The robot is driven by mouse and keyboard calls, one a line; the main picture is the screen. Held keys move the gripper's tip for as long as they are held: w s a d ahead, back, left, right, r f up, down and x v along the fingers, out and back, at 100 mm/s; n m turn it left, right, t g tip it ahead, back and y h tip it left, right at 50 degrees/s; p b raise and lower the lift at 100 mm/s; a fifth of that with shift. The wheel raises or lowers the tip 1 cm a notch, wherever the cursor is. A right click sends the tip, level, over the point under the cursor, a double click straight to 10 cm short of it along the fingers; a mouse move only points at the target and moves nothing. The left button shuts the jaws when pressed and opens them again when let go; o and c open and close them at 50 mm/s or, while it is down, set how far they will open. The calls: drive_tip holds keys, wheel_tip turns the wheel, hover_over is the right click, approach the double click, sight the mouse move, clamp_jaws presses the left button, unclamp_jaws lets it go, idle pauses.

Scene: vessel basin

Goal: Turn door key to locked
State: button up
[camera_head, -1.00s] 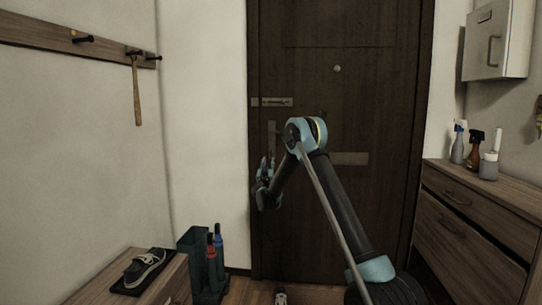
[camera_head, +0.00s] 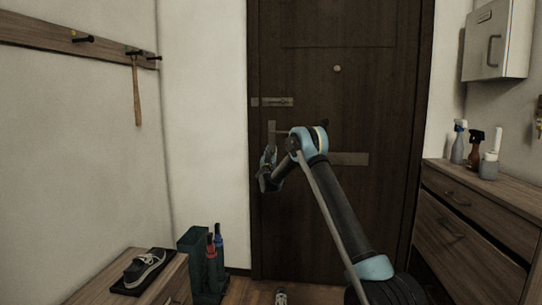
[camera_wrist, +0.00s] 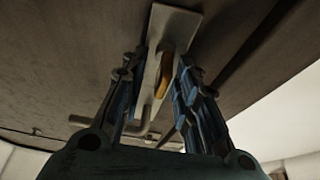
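The brown door (camera_head: 340,220) is closed at the centre of the head view. Its pale lock plate (camera_head: 271,130) is partly hidden behind my arm, with the lever handle beside it. In the wrist view, the lock plate (camera_wrist: 178,22) holds a gold-coloured key (camera_wrist: 164,78). A bent grey metal lever (camera_wrist: 95,122) shows below it. My gripper (camera_head: 266,172) is close to the door at the lock plate. In the wrist view my gripper (camera_wrist: 160,92) is open, its two fingers apart on either side of the key. I cannot tell whether either finger touches the key.
A slide bolt (camera_head: 273,102) is above the lock plate. A hook rail (camera_head: 100,43) is on the left wall. A drawer chest (camera_head: 470,215) with bottles is at right.

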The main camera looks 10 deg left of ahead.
clamp_jaws()
drive_tip(key=shift+m, duration=0.3)
drive_tip(key=m+h, duration=0.1)
drive_tip(key=m, duration=0.1)
drive_tip(key=m+h, duration=0.2)
drive_tip(key=m, duration=0.1)
drive_tip(key=shift+d+g, duration=0.2)
drive_tip(key=shift+g, duration=0.1)
drive_tip(key=m+h, duration=0.1)
drive_tip(key=m, duration=0.1)
drive_tip(key=m+g+h, duration=0.1)
drive_tip(key=m, duration=0.2)
drive_tip(key=shift+d+f, duration=0.15)
drive_tip(key=shift+d, duration=0.05)
drive_tip(key=shift+s+d+f+m+g+h, duration=0.2)
drive_tip(key=shift+m+g, duration=0.55)
drive_tip(key=shift+m, duration=1.25)
drive_tip(key=shift+w+d+f+m+g+h, duration=0.15)
drive_tip(key=shift+m+g+h, duration=0.4)
drive_tip(key=shift+m, duration=1.45)
drive_tip(key=shift+s+d+f+m+g+h, duration=0.15)
drive_tip(key=shift+m+g, duration=0.75)
drive_tip(key=shift+m, duration=1.1)
drive_tip(key=shift+w+a, duration=0.1)
drive_tip(key=shift+a, duration=0.05)
